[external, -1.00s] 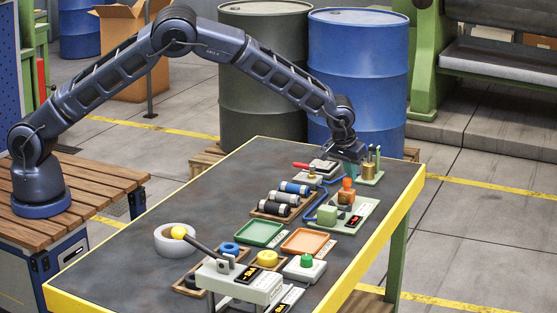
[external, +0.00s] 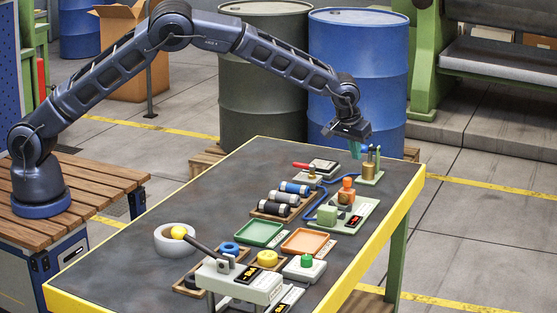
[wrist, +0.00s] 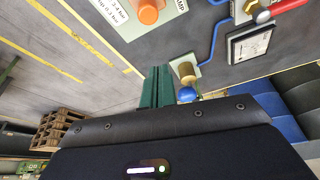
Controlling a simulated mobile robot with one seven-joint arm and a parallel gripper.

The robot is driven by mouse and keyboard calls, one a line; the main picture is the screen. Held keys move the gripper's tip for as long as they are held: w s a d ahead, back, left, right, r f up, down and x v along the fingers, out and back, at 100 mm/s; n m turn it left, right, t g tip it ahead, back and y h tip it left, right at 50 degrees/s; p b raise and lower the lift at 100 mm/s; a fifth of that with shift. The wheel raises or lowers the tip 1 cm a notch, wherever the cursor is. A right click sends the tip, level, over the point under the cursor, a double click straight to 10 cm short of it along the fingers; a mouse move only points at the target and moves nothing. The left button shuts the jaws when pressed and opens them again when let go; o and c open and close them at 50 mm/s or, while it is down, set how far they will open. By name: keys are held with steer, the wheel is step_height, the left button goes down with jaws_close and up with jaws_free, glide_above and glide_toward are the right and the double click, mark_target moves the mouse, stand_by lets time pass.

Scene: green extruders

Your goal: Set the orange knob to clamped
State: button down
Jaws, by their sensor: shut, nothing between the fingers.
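A red-handled device (external: 314,169) and a blue hose (external: 308,205) lie nearby. The table's left side is mostly clear.

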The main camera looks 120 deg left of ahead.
steer(key=shift+v, duration=1.9)
steer(key=s+d+r+m+t+h, duration=0.1)
steer(key=s+d+r+m, duration=0.1)
steer(key=s+d+r, duration=0.55)
steer(key=s+d+r+m+t+h, duration=0.15)
steer(key=s+d+r, duration=0.35)
steer(key=d+r, duration=0.55)
steer(key=s+d+r+m, duration=0.3)
steer(key=s+d+r, duration=0.4)
steer(key=d, duration=0.5)
steer(key=s+d+r+m, duration=0.3)
steer(key=s+d+m, duration=0.1)
steer(key=s+d, duration=0.95)
steer(key=s+d+f+m, duration=0.2)
steer(key=s+d, duration=0.1)
steer(key=s, duration=0.7)
steer(key=s+d+f+m+t+h, duration=0.1)
steer(key=s+d+f+m, duration=0.1)
steer(key=s, duration=0.8)
steer(key=shift+s+d+f, duration=0.35)
steer(key=shift+d+f, duration=0.3)
steer(key=shift+d, duration=0.6)
